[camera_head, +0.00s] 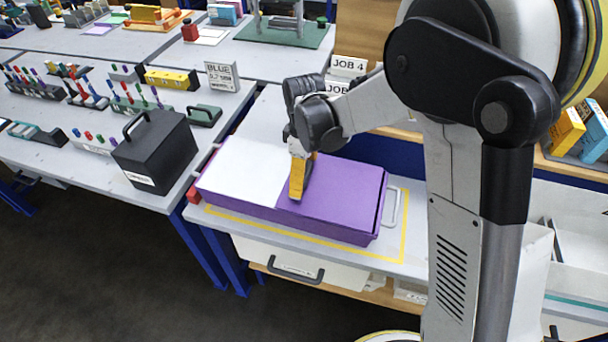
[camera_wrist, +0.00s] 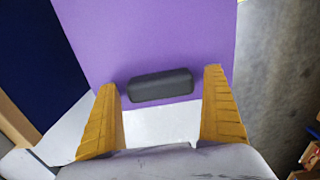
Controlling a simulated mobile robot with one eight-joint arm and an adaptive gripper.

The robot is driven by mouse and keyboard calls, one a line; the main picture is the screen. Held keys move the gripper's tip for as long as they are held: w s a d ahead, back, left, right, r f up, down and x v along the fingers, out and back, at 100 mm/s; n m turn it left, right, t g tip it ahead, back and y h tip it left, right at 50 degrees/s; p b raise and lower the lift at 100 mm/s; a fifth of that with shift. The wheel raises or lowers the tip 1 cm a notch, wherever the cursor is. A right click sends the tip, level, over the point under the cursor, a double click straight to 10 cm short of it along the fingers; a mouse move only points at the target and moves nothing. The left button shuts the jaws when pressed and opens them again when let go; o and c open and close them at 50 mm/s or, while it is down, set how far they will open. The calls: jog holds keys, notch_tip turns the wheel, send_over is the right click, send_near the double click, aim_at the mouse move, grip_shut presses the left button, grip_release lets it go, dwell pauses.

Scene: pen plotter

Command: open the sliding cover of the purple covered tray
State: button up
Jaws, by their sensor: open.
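The purple covered tray (camera_head: 240,208) lies on the grey table within a yellow outline. Its purple cover (camera_head: 340,195) spans the right part, while a white surface (camera_head: 245,165) shows at the left. A dark bar handle (camera_wrist: 161,86) sits near the cover's edge beside the white area; in the body view my gripper partly hides it. My gripper (camera_head: 300,182) has yellow fingers and is low over that edge. In the wrist view its open fingers (camera_wrist: 160,80) stand apart, with the handle between and slightly ahead of them. I cannot tell whether they touch anything.
A pale loop (camera_head: 394,207) lies just right of the tray. A black box (camera_head: 155,152) stands on the left table. A blue panel and JOB signs (camera_head: 349,66) stand behind. My arm fills the right.

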aim_at(231, 163)
jog(key=c, duration=1.4)
jog(key=w+a, duration=0.2)
jog(key=a, duration=0.4)
jog(key=w+a+p, duration=0.1)
jog(key=w+a, duration=0.2)
jog(key=a, duration=0.4)
jog(key=w+a, duration=0.3)
jog(key=a, duration=0.4)
jog(key=shift+a+p, duration=0.2)
jog(key=shift+p, duration=0.15)
jog(key=shift+c, duration=0.2)
jog(key=o, duration=1.4)
jog(key=shift+s, duration=0.1)
jog(key=shift+o, duration=0.2)
jog(key=shift+r, duration=0.1)
notch_tip(231, 163, up, 12)
